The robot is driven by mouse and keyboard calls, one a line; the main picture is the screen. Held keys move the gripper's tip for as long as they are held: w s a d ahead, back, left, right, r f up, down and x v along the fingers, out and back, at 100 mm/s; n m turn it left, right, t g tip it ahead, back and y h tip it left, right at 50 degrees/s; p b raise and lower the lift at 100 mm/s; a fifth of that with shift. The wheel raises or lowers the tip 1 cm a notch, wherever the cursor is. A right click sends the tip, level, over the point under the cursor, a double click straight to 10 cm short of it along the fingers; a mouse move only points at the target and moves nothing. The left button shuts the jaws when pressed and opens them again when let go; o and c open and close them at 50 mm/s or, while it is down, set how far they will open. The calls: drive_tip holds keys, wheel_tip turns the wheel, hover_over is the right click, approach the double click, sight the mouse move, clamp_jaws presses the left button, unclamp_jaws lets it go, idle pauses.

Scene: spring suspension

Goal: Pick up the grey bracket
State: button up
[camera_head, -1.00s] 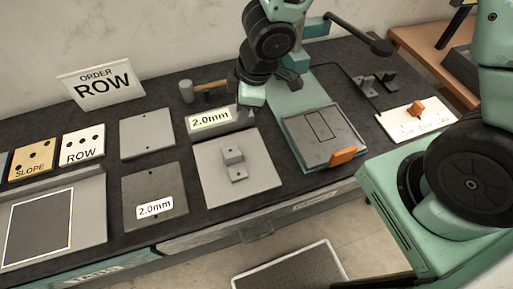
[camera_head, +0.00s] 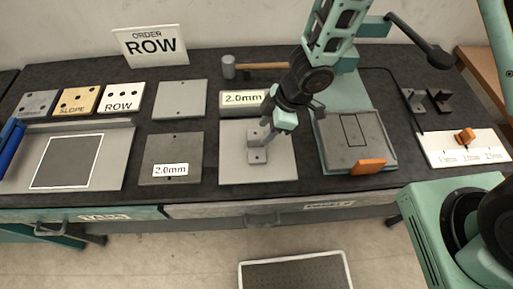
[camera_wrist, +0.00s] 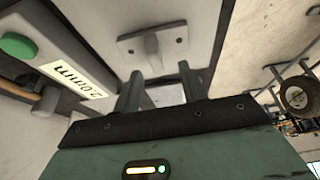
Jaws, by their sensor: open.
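The grey bracket (camera_head: 257,156) sits on a light grey square plate (camera_head: 284,170) in the middle of the bench. It has a flat base with screw holes and a raised block. My gripper (camera_head: 265,137) is open, pointing down over the bracket and hiding part of it in the head view. In the wrist view the bracket (camera_wrist: 152,46) lies just beyond the two fingertips of my gripper (camera_wrist: 160,72). Its raised block lines up roughly between them, and nothing is held. The exact height of the fingertips above the plate is hard to tell.
A block labelled 2.0mm (camera_head: 241,102) stands behind the plate, with a hammer (camera_head: 255,67) farther back. A teal press with a grey bed (camera_head: 352,142) and orange handle (camera_head: 369,166) is close on the right. A dark 2.0mm sheet (camera_head: 160,151) lies left. Dark brackets (camera_head: 438,100) stand back right.

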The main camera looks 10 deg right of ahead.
sight(257, 137)
drive_tip(key=shift+w+p+x, duration=0.15)
drive_tip(key=shift+p+x, duration=0.2)
drive_tip(key=shift+x, duration=1.3)
drive_tip(key=shift+w+p+x, duration=0.2)
drive_tip(key=shift+p+x, duration=0.1)
drive_tip(key=shift+x, duration=1.35)
drive_tip(key=shift+a, duration=0.15)
clamp_jaws()
